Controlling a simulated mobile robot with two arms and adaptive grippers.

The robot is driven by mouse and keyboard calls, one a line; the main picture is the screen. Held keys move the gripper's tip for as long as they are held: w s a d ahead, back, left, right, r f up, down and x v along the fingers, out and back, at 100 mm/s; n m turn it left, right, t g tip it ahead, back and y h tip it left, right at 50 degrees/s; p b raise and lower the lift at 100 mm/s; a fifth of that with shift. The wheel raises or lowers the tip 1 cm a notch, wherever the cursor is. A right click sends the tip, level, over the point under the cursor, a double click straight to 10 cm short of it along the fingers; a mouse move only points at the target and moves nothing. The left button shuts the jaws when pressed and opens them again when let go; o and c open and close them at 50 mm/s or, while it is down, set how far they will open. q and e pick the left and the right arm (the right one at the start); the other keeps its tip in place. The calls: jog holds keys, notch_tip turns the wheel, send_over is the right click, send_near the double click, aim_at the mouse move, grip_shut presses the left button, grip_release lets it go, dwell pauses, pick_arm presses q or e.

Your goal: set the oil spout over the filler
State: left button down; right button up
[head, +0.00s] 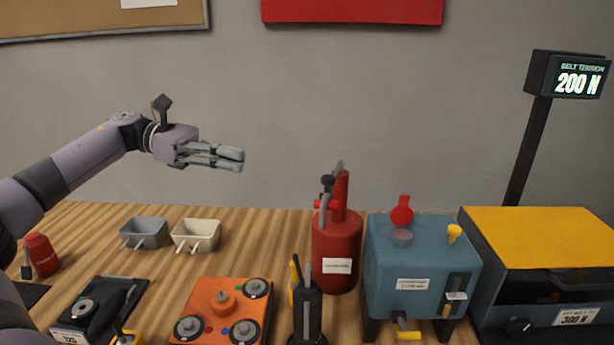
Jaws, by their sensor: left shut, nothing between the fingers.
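A red oil can (337,250) stands upright on the bench with a white label on its front. Its narrow top carries a dark handle and spout parts, too small to tell apart clearly. A blue housing (417,262) stands right of it. I cannot tell for sure which is the filler. My left gripper (240,160) is shut and empty, in the air left of and above the can. My right gripper is not in view.
Two small bins, grey (145,234) and cream (196,236), sit at the back left. A yellow-topped machine (545,238) and display post (528,150) stand at right.

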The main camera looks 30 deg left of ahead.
pick_arm(q)
jog(key=p, duration=1)
send_near(327, 179)
jog(key=x, duration=0.4)
jog(key=shift+w+d, duration=0.2)
jog(key=shift+w+d+f+p, duration=0.4)
jog(key=shift+d+f, duration=0.1)
jog(key=shift+d, duration=0.2)
